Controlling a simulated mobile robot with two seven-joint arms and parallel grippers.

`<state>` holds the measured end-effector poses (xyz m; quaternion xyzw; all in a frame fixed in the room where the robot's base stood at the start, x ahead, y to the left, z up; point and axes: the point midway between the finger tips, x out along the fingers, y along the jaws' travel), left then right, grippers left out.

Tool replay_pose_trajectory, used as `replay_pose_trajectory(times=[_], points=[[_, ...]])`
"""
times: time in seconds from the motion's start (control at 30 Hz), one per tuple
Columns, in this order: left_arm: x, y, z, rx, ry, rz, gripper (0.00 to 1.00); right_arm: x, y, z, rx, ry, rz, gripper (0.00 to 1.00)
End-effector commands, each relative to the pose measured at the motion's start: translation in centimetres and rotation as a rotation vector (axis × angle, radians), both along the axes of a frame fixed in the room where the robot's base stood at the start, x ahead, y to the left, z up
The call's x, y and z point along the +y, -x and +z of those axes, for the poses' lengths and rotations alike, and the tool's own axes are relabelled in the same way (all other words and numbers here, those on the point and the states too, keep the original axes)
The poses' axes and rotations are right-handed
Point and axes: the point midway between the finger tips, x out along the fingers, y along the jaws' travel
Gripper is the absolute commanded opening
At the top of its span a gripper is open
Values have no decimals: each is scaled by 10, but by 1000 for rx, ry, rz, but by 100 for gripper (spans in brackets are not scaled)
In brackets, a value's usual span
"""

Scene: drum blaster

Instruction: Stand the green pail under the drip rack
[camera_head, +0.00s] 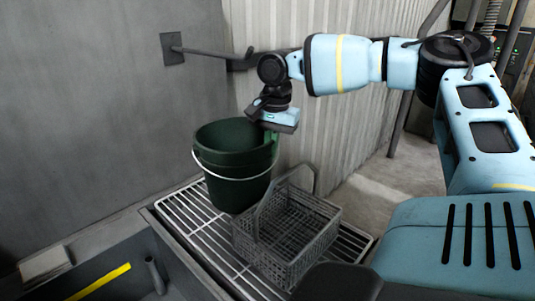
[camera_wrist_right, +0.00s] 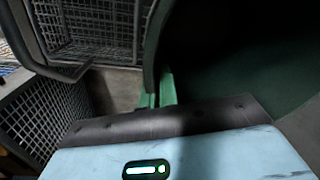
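The dark green pail (camera_head: 225,160) is upright, with its pale wire handle hanging down the front. It is over the back of a pale barred rack (camera_head: 193,222), which looks like the drip rack. I cannot tell whether its base touches the bars. My right gripper (camera_head: 273,143) points down at the pail's right rim. In the right wrist view the two green fingers (camera_wrist_right: 158,92) are close together with the pail's wall (camera_wrist_right: 152,45) between them, so it looks shut on the rim. The pail's dark inside fills the right of that view. My left gripper is not in view.
A grey wire basket (camera_head: 290,236) with a raised handle stands on the rack beside the pail; it also shows in the wrist view (camera_wrist_right: 45,115). A wall bar (camera_head: 208,53) runs behind. A dark basin (camera_head: 115,272) with a yellow strip lies at the lower left.

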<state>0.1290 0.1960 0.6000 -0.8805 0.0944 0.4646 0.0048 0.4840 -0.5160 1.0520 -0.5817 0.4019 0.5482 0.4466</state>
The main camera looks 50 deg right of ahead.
Motion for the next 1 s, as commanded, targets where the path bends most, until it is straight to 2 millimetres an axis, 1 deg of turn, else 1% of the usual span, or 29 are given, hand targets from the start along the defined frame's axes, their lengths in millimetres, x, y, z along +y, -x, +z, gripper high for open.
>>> replay_pose_trajectory(times=[0.03, 0.13, 0.37, 0.6, 0.7, 0.83, 1.0], points=[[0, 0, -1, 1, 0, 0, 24, 0, -1, 8, -6, 1, 0, 0], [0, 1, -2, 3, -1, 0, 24, -2, 0, 22, -4, 0, -1, 0], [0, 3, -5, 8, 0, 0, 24, -54, 12, 19, -3, -4, -7, 0], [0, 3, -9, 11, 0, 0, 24, -113, 26, 18, -2, -1, -6, 0], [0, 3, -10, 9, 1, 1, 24, -133, 30, 18, -1, -1, -5, 0], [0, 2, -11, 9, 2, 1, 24, -152, 35, 18, 0, 0, -5, 0], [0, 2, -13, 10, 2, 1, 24, -167, 38, 18, 0, 1, -2, 0]])
